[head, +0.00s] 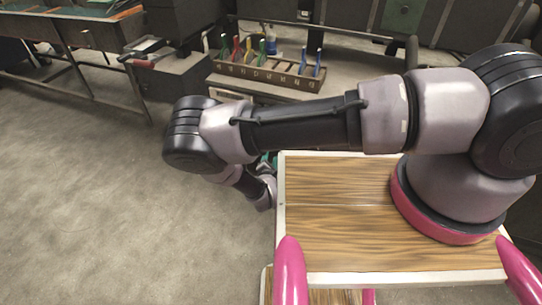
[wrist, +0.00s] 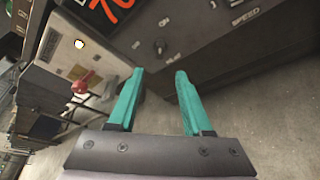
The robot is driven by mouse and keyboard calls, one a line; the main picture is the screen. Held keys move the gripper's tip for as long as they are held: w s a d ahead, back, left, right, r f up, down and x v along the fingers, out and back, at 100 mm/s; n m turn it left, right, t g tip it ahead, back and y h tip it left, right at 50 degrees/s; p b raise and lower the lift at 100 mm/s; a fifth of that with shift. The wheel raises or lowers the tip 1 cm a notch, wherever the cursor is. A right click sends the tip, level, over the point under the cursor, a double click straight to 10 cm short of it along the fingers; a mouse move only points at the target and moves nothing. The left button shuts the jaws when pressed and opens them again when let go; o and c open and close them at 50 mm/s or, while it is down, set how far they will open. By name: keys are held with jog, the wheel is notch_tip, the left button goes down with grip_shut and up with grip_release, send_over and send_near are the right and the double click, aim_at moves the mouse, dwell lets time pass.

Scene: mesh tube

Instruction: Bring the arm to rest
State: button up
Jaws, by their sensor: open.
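My arm (head: 305,122) reaches across the head view from its base at the right to an elbow at the left. From there it bends down beside the left edge of the wooden top. My gripper is mostly hidden behind my arm in the head view. In the wrist view my gripper (wrist: 158,98) shows two teal fingers set well apart. Nothing is between them. It touches nothing that I can see.
A rack (head: 265,73) with several coloured handles stands on a bench behind my arm. A dark machine panel (wrist: 205,45) fills the top of the wrist view. A workbench (head: 75,30) stands at the upper left. Grey floor (head: 90,200) at the left is clear.

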jog(key=w+d+r+m+g+h, duration=0.25)
jog(key=r+m, duration=0.25)
jog(key=r, duration=0.4)
jog(key=w+d+r+m+g+h, duration=0.2)
jog(key=d+r+m+h, duration=0.15)
jog(key=r, duration=0.55)
jog(key=w+d+r+m+g+h, duration=0.2)
jog(key=d+r+m+g+h, duration=0.15)
jog(key=r+m, duration=0.4)
jog(key=s+d+r+m+g+y, duration=0.25)
jog(key=d+r, duration=0.35)
jog(key=r, duration=0.4)
jog(key=s+d+r+m+g+y, duration=0.25)
jog(key=d+r+m, duration=0.2)
jog(key=r, duration=0.45)
jog(key=s+d+r+m+t+y, duration=0.2)
jog(key=s+d+r+m+y, duration=0.1)
jog(key=s+r, duration=0.5)
jog(key=s+d+r+m+t+y, duration=0.3)
jog(key=s+r, duration=0.6)
jog(key=r, duration=0.5)
jog(key=shift+s+d+m+y, duration=0.2)
jog(key=shift+d+m+y, duration=0.2)
jog(key=shift+d+y, duration=0.2)
